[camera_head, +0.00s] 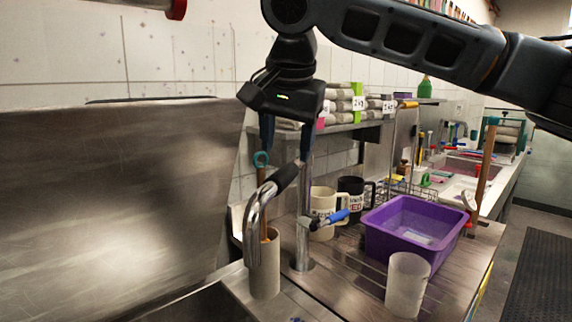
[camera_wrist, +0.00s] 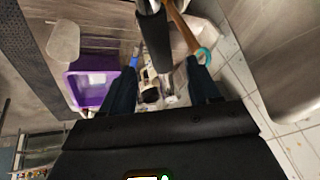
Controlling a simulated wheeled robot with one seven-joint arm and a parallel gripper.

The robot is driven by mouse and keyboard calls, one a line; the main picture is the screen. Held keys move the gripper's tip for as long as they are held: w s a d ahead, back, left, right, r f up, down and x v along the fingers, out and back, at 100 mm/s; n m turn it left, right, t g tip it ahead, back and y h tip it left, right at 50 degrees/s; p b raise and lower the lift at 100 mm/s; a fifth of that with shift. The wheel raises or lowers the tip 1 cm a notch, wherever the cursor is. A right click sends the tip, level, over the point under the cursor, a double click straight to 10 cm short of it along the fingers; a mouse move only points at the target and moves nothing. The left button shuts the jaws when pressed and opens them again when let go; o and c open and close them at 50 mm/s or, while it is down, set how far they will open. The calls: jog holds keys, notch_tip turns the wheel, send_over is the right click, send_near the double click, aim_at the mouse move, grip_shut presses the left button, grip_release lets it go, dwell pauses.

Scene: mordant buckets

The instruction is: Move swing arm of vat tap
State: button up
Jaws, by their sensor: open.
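The vat tap has an upright steel post (camera_head: 303,240) and a curved steel swing arm (camera_head: 252,232) with a black sleeve (camera_head: 287,177). The swing arm points to the left and toward the camera, its end bending down. A blue-handled lever (camera_head: 337,216) sticks out right of the post. My gripper (camera_head: 286,150) is open and empty, fingers pointing down just above the sleeve. In the wrist view, the black sleeve (camera_wrist: 153,40) appears between the fingertips (camera_wrist: 161,66), with gaps on both sides; I cannot tell how far below them it lies.
A wooden stick with a teal ring (camera_head: 261,158) stands in a beige cylinder (camera_head: 264,270) close to the swing arm. The ring (camera_wrist: 205,57) is beside one finger in the wrist view. Mugs (camera_head: 322,208), a purple tub (camera_head: 375,235) and a white beaker (camera_head: 407,285) stand right.

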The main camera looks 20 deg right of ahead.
aim_at(286, 168)
jog(key=shift+p+x, duration=0.4)
jog(key=shift+x, duration=2.7)
grip_shut()
